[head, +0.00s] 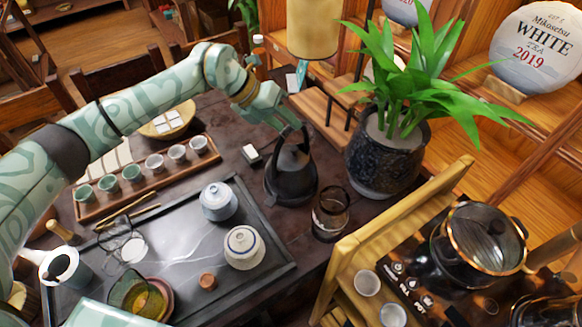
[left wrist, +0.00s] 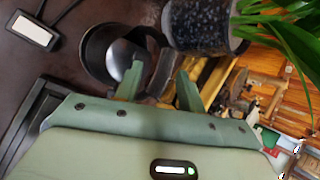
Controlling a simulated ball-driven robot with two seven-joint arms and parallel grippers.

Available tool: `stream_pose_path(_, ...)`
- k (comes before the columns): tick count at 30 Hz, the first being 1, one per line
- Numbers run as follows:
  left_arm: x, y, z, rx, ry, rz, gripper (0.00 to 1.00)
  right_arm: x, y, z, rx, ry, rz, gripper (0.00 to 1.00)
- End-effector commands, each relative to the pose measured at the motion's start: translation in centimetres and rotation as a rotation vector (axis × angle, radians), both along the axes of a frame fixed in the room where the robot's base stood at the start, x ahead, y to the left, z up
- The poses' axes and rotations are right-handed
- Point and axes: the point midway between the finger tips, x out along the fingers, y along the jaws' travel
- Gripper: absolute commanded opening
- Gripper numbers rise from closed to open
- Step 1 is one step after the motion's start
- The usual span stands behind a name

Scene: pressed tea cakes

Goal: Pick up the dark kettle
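The dark kettle (head: 290,172) stands upright on the dark table, between the tea tray and the potted plant. Its tall handle arches up over the lid. My left gripper (head: 286,124) is at the top of this handle, reaching in from the upper left. In the left wrist view the kettle (left wrist: 98,48) shows beyond my left gripper (left wrist: 160,78). Its two fingers are spread, with part of the dark handle showing in the gap. I cannot tell whether either finger touches the handle. My right gripper is not in view.
The plant pot (head: 385,158) stands close right of the kettle. A glass jar (head: 330,213) is in front of it. A small white-topped block (head: 251,154) lies to its left. The dark tea tray (head: 275,262) holds two lidded pots. A wooden rack (head: 82,212) carries several cups.

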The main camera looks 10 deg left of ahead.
Motion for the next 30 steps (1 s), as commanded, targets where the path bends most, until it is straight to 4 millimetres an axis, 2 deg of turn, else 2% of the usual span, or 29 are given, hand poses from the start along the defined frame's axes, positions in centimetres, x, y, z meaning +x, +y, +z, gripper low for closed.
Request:
stream_pose_path(7,0.7,-2.7,-3.1,-0.001,0.003,-0.001,0.39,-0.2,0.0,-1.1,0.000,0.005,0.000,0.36)
stream_pose_path(16,0.9,-3.1,-3.4,-0.001,0.000,-0.001,0.39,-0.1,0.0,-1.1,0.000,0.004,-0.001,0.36)
stream_pose_path(17,0.9,-3.1,-3.4,-0.001,0.000,-0.001,0.34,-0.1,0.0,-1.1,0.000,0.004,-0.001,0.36)
stream_pose_path(18,0.9,-3.1,-3.4,-0.001,0.000,-0.001,0.23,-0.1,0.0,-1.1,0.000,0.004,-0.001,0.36)
stream_pose_path(21,0.9,-3.1,-3.4,-0.001,0.000,-0.001,0.00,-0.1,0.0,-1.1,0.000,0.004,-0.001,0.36)
stream_pose_path(30,0.9,-3.1,-3.4,-0.001,0.001,-0.001,0.00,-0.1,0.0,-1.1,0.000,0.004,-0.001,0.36)
